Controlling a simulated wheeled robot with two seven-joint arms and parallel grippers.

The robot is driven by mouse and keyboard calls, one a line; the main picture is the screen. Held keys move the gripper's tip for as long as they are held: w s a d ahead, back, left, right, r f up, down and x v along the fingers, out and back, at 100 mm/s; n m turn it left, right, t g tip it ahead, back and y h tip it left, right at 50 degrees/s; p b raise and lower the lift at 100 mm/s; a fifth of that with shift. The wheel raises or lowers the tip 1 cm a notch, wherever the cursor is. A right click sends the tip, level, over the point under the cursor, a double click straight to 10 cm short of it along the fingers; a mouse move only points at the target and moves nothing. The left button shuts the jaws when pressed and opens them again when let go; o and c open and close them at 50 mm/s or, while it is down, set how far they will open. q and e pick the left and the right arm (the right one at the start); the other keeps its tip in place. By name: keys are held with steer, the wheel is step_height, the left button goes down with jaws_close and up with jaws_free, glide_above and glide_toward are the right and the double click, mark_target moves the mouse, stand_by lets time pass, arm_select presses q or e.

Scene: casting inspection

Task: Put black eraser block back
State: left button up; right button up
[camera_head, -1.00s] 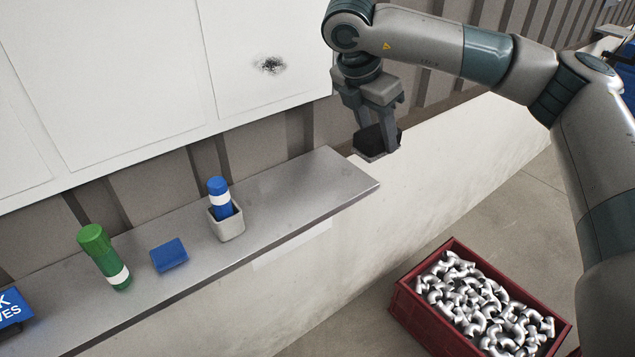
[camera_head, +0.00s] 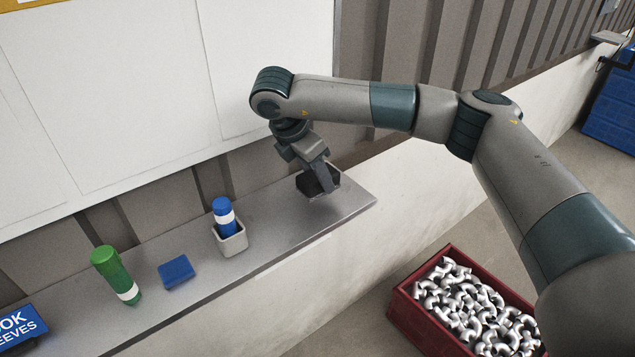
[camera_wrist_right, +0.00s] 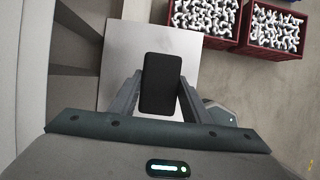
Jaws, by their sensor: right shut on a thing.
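The black eraser block (camera_head: 318,181) is held in my right gripper (camera_head: 312,172), above the right end of the grey shelf (camera_head: 268,222). In the right wrist view the block (camera_wrist_right: 161,84) sits between the two fingers of the gripper (camera_wrist_right: 160,95), with the shelf end (camera_wrist_right: 140,38) beneath it. I cannot tell the exact gap between block and shelf. The whiteboard (camera_head: 110,100) behind the shelf looks clean where it shows. My left gripper is not in view.
A red crate of metal castings (camera_head: 425,338) is on the floor.

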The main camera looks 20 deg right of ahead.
mark_target(318, 187)
steer(key=shift+f+p, duration=0.35)
steer(key=shift+p, duration=0.05)
steer(key=shift+f+p, duration=0.35)
steer(key=shift+f, duration=1.1)
steer(key=o, duration=0.9)
steer(key=shift+o, duration=0.2)
